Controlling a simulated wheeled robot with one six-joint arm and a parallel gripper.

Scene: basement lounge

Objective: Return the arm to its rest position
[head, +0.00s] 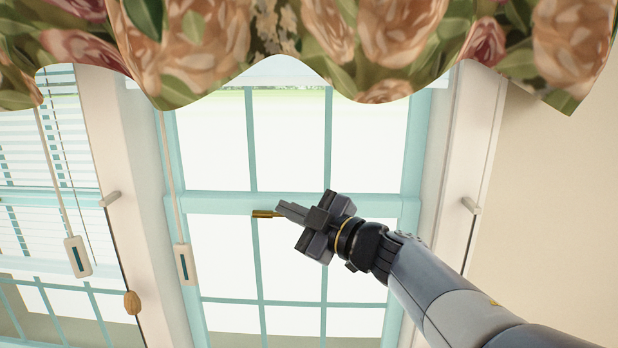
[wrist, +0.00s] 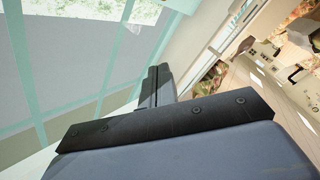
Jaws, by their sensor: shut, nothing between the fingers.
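My arm reaches up from the lower right in the head view, stretched out in front of a window (head: 290,140). My gripper (head: 283,209) is at its end, pointing left, with its fingers together and nothing held. A brass window latch (head: 266,214) shows just beside the fingertips; I cannot tell whether they touch it. In the wrist view my gripper (wrist: 155,85) also shows, its fingers closed, with the window glass to the left.
A floral valance (head: 390,50) hangs across the top of the window. Two blind cords end in white pulls, one at the left (head: 77,256) and one nearer the middle (head: 184,264). Bare wall (head: 550,200) is at the right. A wooden floor (wrist: 280,95) shows in the wrist view.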

